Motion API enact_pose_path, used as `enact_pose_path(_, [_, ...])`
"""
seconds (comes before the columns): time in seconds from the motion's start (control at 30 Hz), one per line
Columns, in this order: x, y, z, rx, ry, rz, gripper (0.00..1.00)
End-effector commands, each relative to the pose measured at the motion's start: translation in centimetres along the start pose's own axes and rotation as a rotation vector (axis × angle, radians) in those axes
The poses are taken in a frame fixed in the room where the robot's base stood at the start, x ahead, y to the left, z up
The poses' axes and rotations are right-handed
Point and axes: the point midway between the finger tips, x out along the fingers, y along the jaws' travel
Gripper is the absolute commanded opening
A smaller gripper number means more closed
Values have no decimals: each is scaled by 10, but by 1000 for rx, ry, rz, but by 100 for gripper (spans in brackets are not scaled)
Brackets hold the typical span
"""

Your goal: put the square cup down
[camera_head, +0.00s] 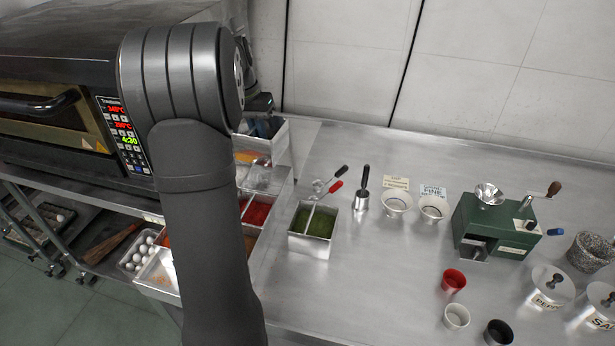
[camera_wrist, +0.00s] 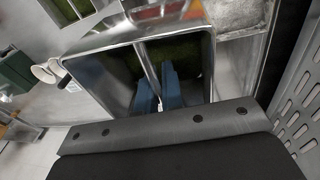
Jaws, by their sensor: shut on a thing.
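The square cup is a grey metal box with an open top, seen at the back left in the head view (camera_head: 280,143) and large in the wrist view (camera_wrist: 103,78). My gripper (camera_head: 262,127) has its blue fingers (camera_wrist: 162,92) reaching into the cup's mouth, shut on a thin upright part inside it. Green shows inside the cup in the wrist view. I cannot tell whether the cup's base touches anything. My arm hides part of the area to its left. A second square metal container with green contents and a divider (camera_head: 297,240) stands on the counter.
Trays with red filling (camera_head: 256,214) lie beside my arm. A red-handled tool, a black-handled tool (camera_head: 362,190) and two white bowls (camera_head: 397,204) stand to the right. A green grinder (camera_head: 490,228) and small cups are farther right. The counter's back right (camera_head: 430,150) is clear.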

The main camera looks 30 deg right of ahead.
Motion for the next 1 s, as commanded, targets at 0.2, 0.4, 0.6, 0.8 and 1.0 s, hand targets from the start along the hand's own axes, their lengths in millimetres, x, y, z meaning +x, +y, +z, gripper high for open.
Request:
enact_pose_path(0.2, [-8, -10, 7, -54, 8, -7, 0])
enact_pose_path(0.4, [-27, -47, 38, -272, 37, -31, 0])
enact_pose_path(0.6, [-42, -73, 72, -511, 69, -54, 0])
enact_pose_path(0.8, [-43, -63, 85, -654, 90, -66, 0])
enact_pose_path(1.0, [-28, -19, 75, -667, 91, -65, 0])
